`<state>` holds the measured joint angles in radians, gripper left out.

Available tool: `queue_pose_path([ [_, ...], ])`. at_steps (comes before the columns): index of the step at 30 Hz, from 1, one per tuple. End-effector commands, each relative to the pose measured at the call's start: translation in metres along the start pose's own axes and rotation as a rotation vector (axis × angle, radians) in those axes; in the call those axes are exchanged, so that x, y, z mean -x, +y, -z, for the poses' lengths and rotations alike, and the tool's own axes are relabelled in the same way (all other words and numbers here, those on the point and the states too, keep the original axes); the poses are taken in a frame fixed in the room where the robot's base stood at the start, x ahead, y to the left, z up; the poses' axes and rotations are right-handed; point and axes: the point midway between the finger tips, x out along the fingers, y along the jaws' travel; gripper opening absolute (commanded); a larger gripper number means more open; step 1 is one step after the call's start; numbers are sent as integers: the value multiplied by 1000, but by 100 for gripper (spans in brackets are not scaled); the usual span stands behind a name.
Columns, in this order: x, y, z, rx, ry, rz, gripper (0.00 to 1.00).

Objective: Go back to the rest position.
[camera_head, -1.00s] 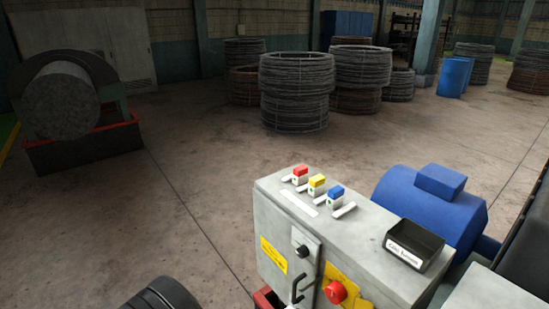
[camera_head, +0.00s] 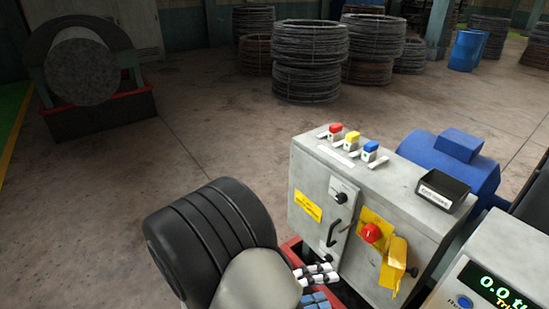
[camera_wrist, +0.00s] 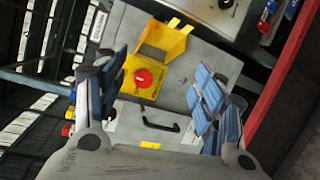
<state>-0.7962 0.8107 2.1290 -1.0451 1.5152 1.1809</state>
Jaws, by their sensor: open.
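My gripper (camera_wrist: 160,85) is open in the wrist view, with a blue-padded finger on each side and nothing between them. Beyond the gap is the front of the grey control box (camera_wrist: 182,93), with a red button (camera_wrist: 143,78), a raised yellow cover (camera_wrist: 168,40) and a black handle (camera_wrist: 160,124). The fingers are apart from one another; I cannot tell how far they are from the box. In the head view, blue and checkered pieces below the box may be my fingers, but this is unclear.
A blue motor (camera_head: 450,165) and a black bin (camera_head: 443,187) are at the right. Wire coils (camera_head: 310,60) stand behind. The floor between is clear.

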Motion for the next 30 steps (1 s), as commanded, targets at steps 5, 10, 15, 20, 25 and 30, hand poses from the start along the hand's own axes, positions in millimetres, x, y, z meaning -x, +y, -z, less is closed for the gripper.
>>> queue_pose_path([
  [5, -20, 28, -38, -24, -145, 232, 64],
  [10, -29, 45, -83, -69, -240, 524, 64],
  [15, -26, 57, -119, -156, -247, 808, 64],
  [20, -14, 68, -142, -279, -175, 1039, 64],
  [25, 1, 85, -156, -446, -24, 1218, 64],
  [30, 14, 105, -161, -601, 147, 1300, 64],
])
